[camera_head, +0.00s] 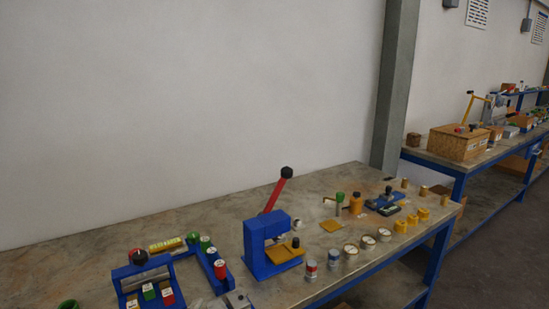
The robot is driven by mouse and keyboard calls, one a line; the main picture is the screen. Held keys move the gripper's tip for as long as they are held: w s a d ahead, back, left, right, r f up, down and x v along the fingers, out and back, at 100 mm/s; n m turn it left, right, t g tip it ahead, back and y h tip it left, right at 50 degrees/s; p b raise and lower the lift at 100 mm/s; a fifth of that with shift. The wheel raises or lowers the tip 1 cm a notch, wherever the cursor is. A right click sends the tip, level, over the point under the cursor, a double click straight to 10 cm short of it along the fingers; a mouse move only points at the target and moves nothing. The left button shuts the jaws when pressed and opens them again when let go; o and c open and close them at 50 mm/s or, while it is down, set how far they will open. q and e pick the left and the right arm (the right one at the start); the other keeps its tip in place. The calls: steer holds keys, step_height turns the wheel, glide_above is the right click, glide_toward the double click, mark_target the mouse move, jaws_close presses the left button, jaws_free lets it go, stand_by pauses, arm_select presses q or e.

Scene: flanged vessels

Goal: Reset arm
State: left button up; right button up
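Neither of my grippers nor my arms show in the head view. A worktable (100,246) with a worn grey-brown top and blue legs runs along the wall. On it stands a blue press (259,247) with a red lever (275,195) that ends in a black knob and leans up to the right. No flanged vessel can be made out for certain.
A blue rack (127,279) with coloured blocks stands at the table's front left. Gauges (350,250), yellow parts (401,226) and small cylinders line the right side. A grey pillar (395,90) stands behind. A second bench (430,158) carries a wooden box (458,142).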

arm_select(q)
steer(key=s+a+f+n+g, duration=0.2)
steer(key=s+f+n+g, duration=0.5)
steer(key=s, duration=0.7)
steer(key=s+a+f+n+g, duration=0.3)
steer(key=s+f+n+g, duration=0.15)
steer(key=s+f, duration=0.85)
steer(key=f, duration=1.1)
steer(key=s+f, duration=0.2)
steer(key=f, duration=1)
steer(key=s+a+f+g, duration=0.1)
steer(key=s+a+f, duration=0.1)
steer(key=s+f, duration=1.3)
steer(key=shift+s+a+g+y, duration=0.3)
steer(key=shift+s+g+y, duration=0.1)
steer(key=shift+s, duration=0.4)
steer(key=shift+m, duration=0.25)
